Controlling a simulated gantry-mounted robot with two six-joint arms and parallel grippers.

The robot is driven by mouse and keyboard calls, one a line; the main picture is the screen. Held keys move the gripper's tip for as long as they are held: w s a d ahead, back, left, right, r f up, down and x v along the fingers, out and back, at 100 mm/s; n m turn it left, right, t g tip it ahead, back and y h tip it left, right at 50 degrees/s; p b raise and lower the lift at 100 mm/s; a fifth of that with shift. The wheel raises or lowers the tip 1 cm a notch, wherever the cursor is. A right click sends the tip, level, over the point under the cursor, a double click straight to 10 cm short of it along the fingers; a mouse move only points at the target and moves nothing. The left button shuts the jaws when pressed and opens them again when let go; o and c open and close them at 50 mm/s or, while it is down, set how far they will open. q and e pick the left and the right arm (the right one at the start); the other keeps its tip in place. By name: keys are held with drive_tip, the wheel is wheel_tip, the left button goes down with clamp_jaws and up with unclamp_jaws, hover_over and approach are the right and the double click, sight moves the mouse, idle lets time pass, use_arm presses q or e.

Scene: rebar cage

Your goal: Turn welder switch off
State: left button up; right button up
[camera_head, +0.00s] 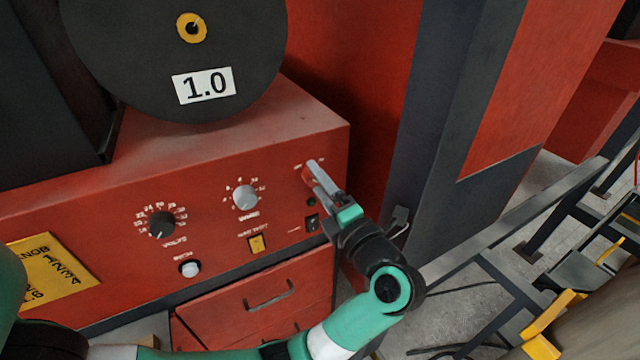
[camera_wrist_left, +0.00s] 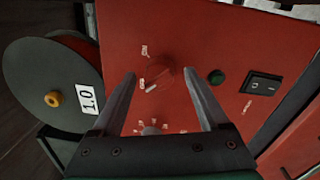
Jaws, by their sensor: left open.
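The red welder panel (camera_head: 100,215) has a red rotary switch (camera_head: 307,175) near its upper right corner. In the left wrist view the red switch (camera_wrist_left: 168,80) blends into the panel, with small white markings beside it. My left gripper (camera_head: 314,168) is at this switch, partly covering it in the head view. In the left wrist view my left gripper (camera_wrist_left: 160,74) is open, its two fingers on either side of the switch. I cannot tell whether they touch it. The switch's exact setting is not readable. My right gripper is not in view.
A green round light (camera_wrist_left: 216,77) and a black rocker switch (camera_wrist_left: 262,84) are close beside the fingers. A dark wire spool (camera_head: 130,60) marked 1.0 stands above. A dark post (camera_head: 425,130) rises at right.

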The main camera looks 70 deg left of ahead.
use_arm(q)
drive_tip(key=w+d+b, duration=0.1)
drive_tip(key=d, duration=1)
drive_tip(key=shift+d+f+b, duration=0.35)
